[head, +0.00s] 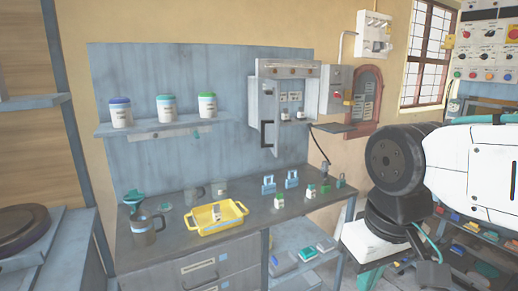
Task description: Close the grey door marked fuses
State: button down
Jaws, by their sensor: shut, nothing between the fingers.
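A grey wall cabinet (284,69) hangs on the blue-grey back panel, above the right part of the workbench. Small parts in two rows show inside the cabinet. I cannot read any marking on the door. My arm is at the right of the head view, apart from the cabinet and door. My gripper's fingers do not show.
A shelf (160,129) with several jars is left of the cabinet. The workbench (165,258) below holds a yellow tray (207,229), mugs, a jug and small blocks. A grey switch box (335,90) and an arched red-brown cabinet (366,98) are right of the door.

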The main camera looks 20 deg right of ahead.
aim_at(269, 106)
jog(key=u, duration=0.55)
jog(key=i, duration=0.9)
jog(key=z, duration=0.25)
